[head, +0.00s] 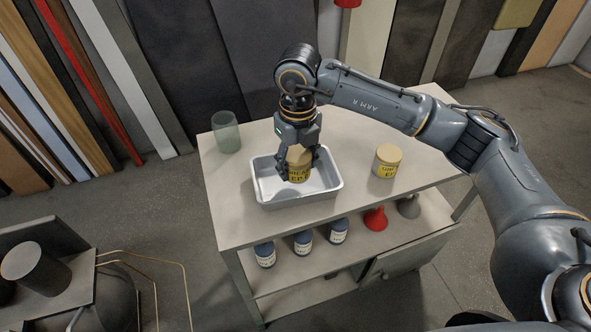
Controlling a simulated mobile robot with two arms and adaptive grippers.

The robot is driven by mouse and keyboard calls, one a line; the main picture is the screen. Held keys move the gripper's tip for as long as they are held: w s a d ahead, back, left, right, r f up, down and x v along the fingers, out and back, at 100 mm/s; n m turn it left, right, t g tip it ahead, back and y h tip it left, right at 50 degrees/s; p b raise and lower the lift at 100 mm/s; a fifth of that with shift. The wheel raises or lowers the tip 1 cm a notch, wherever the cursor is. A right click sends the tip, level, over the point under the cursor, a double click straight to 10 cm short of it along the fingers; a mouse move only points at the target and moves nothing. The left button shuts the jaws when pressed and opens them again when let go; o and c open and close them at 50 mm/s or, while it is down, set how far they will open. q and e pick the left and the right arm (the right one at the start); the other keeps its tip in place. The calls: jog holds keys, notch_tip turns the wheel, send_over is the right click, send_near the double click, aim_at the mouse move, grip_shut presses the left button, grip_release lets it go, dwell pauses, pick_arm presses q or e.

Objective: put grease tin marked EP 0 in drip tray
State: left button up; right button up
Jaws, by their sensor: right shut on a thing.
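My right gripper (299,170) points down over the drip tray and is shut on a yellow grease tin (299,174). The tin's label is partly covered by the fingers; "GREASE" and "EP" show in part, and the number cannot be read surely. The drip tray (331,191) is a shallow silver metal tray on the bench top. The held tin is upright within the tray's outline; I cannot tell whether its base touches the tray floor. A second yellow grease tin (388,162) stands on the bench right of the tray, its marking too small to read. My left gripper is not in view.
A greenish glass (226,132) stands left of the tray on the bench (226,213). Several dark blue bottles (303,243), a red funnel (375,219) and a grey funnel (409,206) are on the shelf below. Veneer boards lean behind.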

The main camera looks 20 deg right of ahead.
aim_at(295, 153)
jog(key=shift+w+a+f, duration=0.1)
jog(key=shift+w+f, duration=0.1)
jog(key=shift+f, duration=0.05)
jog(key=f+p, duration=0.1)
jog(key=f, duration=0.2)
jog(key=shift+w+f, duration=0.1)
jog(key=shift+w, duration=0.1)
jog(key=shift+f, duration=0.3)
jog(key=o, duration=1.3)
jog(key=shift+r, duration=0.65)
notch_tip(295, 153, up, 11)
jog(key=shift+b, duration=0.75)
